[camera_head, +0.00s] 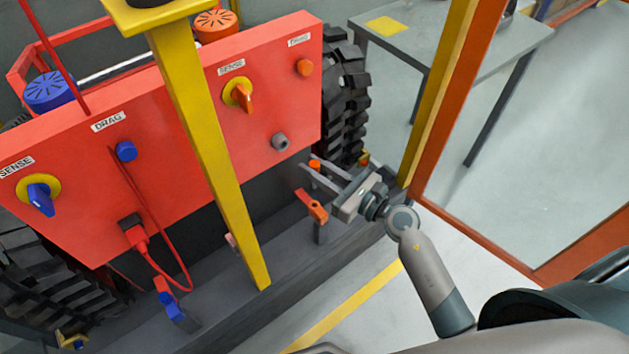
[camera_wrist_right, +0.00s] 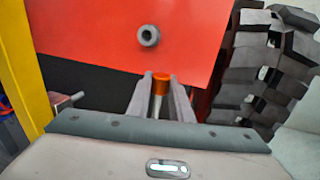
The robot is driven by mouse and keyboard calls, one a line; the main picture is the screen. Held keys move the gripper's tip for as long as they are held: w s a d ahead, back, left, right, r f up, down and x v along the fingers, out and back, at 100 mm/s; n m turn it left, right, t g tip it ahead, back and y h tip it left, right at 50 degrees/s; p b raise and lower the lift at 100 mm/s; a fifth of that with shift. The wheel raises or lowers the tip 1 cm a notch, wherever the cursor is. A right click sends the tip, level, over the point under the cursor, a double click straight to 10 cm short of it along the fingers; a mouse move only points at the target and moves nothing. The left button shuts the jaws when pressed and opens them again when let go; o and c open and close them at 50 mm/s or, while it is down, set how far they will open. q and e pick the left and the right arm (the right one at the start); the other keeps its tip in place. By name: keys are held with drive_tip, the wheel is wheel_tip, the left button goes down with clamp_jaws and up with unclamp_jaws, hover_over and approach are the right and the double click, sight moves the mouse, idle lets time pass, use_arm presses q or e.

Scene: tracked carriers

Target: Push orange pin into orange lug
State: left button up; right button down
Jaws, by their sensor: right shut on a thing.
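My right gripper (camera_head: 316,172) is shut on the orange pin (camera_head: 315,163), whose orange head shows between the fingertips. In the wrist view the pin (camera_wrist_right: 161,82) stands between the two fingers, with a pale shank below its orange cap. The orange lug (camera_head: 312,206) sits on a short grey post, below and just left of the gripper in the head view. The pin is apart from the lug. My left gripper is not in view.
The red panel (camera_head: 271,99) carries labelled knobs and a grey socket (camera_head: 279,142), also in the wrist view (camera_wrist_right: 149,36). A yellow post (camera_head: 204,129) stands left of the gripper. A blue lug (camera_head: 172,307) is at lower left. An orange-yellow frame (camera_head: 437,99) stands at right.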

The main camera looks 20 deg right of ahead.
sight(315, 187)
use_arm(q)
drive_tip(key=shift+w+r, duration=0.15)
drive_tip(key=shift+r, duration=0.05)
use_arm(e)
drive_tip(key=shift+w+f, duration=0.15)
drive_tip(key=shift+f, duration=0.45)
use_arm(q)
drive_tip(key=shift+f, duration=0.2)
use_arm(e)
drive_tip(key=shift+f, duration=0.25)
drive_tip(key=shift+f+b, duration=0.8)
drive_tip(key=shift+b, duration=0.2)
drive_tip(key=shift+f+b, duration=1.15)
drive_tip(key=shift+f, duration=0.1)
drive_tip(key=shift+f+b, duration=0.55)
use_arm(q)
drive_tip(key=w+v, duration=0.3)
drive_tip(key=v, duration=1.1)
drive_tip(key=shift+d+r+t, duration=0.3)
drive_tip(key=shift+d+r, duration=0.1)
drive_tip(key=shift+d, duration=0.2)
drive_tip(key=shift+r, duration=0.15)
